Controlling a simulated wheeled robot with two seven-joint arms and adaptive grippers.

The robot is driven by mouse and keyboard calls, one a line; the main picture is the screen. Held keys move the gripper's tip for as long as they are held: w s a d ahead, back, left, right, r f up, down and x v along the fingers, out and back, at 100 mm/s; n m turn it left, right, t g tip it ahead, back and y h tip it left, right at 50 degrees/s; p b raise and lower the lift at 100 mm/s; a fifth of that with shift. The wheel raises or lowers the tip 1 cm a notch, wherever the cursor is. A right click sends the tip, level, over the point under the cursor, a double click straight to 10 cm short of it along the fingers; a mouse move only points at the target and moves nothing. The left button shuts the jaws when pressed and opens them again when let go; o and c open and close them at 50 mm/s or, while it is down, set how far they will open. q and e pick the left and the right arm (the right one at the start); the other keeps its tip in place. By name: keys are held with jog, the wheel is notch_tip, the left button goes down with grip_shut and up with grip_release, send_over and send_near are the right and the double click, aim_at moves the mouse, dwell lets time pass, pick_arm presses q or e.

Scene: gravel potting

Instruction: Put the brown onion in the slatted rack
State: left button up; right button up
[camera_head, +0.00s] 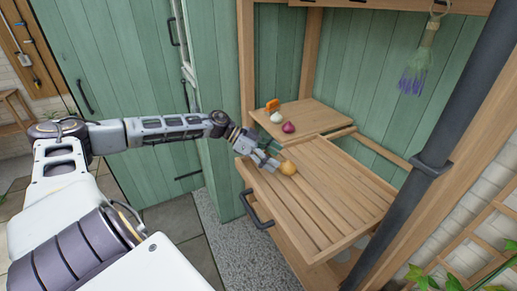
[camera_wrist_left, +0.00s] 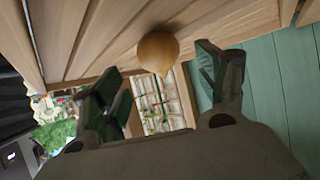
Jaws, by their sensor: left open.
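The brown onion (camera_head: 288,168) is round and golden, at the left edge area of the slatted rack (camera_head: 325,205), a pulled-out wooden tray with a dark handle. It appears to rest on the slats. My left gripper (camera_head: 272,163) is open just left of the onion, close to it. In the left wrist view the onion (camera_wrist_left: 158,52) shows between and beyond the two spread fingers, against the wooden slats (camera_wrist_left: 95,40). Whether a finger touches it I cannot tell. My right gripper is not in view.
A wooden board (camera_head: 310,116) behind the rack holds a white onion (camera_head: 277,117), a red onion (camera_head: 288,128) and an orange item (camera_head: 273,105). A dark pipe (camera_head: 430,160) stands right of the rack. Most of the rack is bare.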

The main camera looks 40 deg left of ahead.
pick_arm(q)
jog(key=shift+v, duration=3)
